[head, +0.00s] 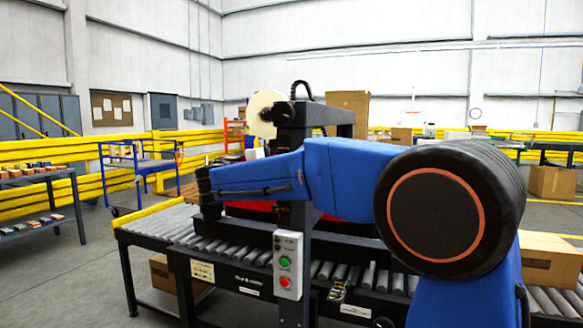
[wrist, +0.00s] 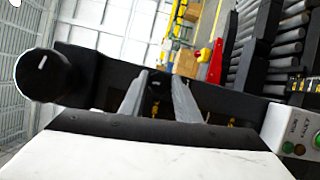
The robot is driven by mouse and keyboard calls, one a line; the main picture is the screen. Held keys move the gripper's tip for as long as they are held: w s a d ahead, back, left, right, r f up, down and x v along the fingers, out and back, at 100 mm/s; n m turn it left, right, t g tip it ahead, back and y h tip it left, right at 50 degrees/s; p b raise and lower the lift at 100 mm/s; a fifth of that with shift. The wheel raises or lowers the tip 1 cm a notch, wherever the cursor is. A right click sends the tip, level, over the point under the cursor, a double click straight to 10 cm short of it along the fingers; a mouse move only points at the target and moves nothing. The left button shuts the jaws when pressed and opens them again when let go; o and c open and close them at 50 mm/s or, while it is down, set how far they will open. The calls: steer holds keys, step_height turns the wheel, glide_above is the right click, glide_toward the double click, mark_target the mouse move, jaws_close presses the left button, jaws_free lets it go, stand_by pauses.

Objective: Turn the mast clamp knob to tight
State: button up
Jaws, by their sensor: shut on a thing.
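My gripper (wrist: 158,98) shows in the wrist view as two grey fingers, one on each side of a small dark knob (wrist: 156,86) with a pale mark. I take this to be the mast clamp knob; the fingers are shut on it and hide its sides. It sits against a black bar, the mast (wrist: 95,82), with small yellow markings near the fingers. Those markings are too small to read, so the knob's setting cannot be told. In the head view the black mast (head: 295,150) stands behind my blue arm, and the knob is not visible there.
A larger round black part (wrist: 42,76) projects at the mast's left in the wrist view. A control box (head: 288,264) with green and red buttons is on the mast. A roller conveyor (head: 188,228) runs beneath. Open floor lies at the left.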

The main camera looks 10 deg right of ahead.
steer(key=shift+m+g, duration=0.3)
steer(key=shift+m, duration=0.3)
steer(key=o, duration=1)
steer(key=shift+y, duration=0.3)
steer(key=v, duration=1.7)
steer(key=shift+s+a+f, duration=0.1)
steer(key=shift+s+a, duration=0.05)
